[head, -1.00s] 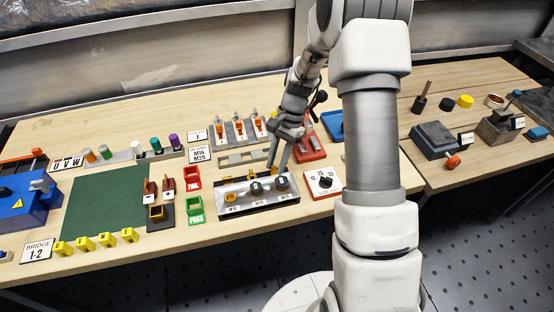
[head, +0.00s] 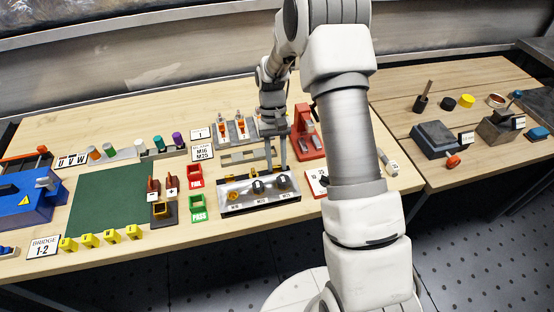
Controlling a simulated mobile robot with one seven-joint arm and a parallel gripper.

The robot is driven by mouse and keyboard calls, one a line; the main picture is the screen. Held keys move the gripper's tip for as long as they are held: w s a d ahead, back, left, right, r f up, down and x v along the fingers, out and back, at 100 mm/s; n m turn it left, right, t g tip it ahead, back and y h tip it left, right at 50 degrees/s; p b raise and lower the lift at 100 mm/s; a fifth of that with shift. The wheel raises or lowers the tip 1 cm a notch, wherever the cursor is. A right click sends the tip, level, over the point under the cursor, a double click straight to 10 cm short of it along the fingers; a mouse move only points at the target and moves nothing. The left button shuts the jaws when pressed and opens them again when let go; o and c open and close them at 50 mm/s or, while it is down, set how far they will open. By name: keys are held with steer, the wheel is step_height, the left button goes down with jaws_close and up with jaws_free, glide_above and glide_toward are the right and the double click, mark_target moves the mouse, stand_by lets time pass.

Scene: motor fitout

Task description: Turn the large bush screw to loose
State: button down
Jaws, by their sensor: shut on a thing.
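The dark bush block (head: 262,206) sits near the table's front edge, with labels M16, M20 and M25 on its front. At its left is a brass-coloured bush (head: 233,195). The middle screw (head: 258,187) has a dark round head. The large bush screw (head: 284,182), over the M25 label, is also dark and round. My gripper (head: 277,166) points down at the right part of the block, with its fingertips at the large screw. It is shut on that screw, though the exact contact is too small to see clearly.
A white dial plate (head: 316,183) lies right of the block, partly hidden by my arm. A red stand (head: 308,142) rises behind. Red (head: 195,177) and green (head: 198,208) trays lie to the left, near a green mat (head: 108,205).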

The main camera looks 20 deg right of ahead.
steer(key=shift+n, duration=0.7)
steer(key=c, duration=0.6)
jaws_free()
steer(key=p+v, duration=0.1)
steer(key=v, duration=1.6)
steer(key=shift+a+r, duration=0.25)
steer(key=shift+a, duration=0.1)
